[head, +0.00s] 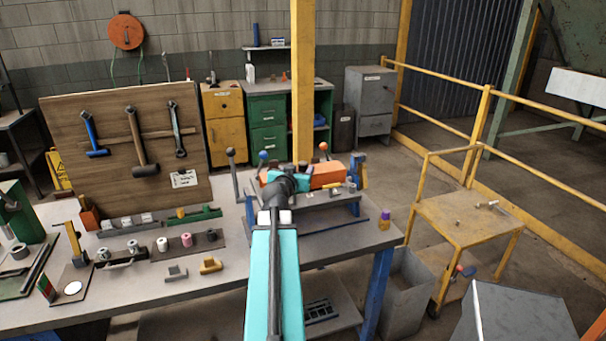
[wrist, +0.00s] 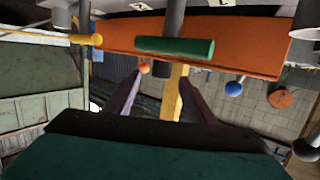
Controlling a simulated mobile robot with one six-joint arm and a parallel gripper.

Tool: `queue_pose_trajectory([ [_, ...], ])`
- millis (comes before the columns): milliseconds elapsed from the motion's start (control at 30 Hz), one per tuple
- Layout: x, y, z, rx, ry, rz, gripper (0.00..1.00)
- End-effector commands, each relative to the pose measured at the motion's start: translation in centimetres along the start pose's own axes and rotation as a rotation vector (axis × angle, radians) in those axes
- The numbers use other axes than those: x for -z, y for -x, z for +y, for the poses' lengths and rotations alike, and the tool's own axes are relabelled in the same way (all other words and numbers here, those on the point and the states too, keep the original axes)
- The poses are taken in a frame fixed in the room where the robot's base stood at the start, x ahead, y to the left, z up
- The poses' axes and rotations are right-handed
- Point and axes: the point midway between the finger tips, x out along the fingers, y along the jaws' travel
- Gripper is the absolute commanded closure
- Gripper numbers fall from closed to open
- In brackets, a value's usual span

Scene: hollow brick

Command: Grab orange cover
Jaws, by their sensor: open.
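The orange cover (head: 327,176) lies on the raised fixture at the right end of the workbench, partly hidden by my arm in the head view. In the wrist view, which looks upside down, an orange block (wrist: 245,42), apparently the cover, spans the top of the picture. A green cylinder (wrist: 175,48) shows in front of it. My gripper (wrist: 162,78) is open, with its two dark fingers apart and nothing seen held between them. The fingertips appear close to the block, but I cannot tell whether they touch it. In the head view, my arm hides the fingers.
Lever handles with coloured knobs, one red (head: 323,146), stand around the fixture. A tool board (head: 125,150) and small parts stand on the bench to the left. A yellow post (head: 302,80) rises behind. A yellow cart (head: 465,215) is at the right.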

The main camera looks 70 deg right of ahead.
Motion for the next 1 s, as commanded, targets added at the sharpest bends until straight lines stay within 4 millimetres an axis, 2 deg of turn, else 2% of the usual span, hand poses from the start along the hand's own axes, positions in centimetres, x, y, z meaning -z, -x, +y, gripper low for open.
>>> queue_pose_trajectory([
  [567,0.1,-0.8,0.0,-0.001,0.0,0.0,0.5],
  [1000,-0.1,-4.3,-0.3,-0.002,0.001,-0.001,0.5],
])
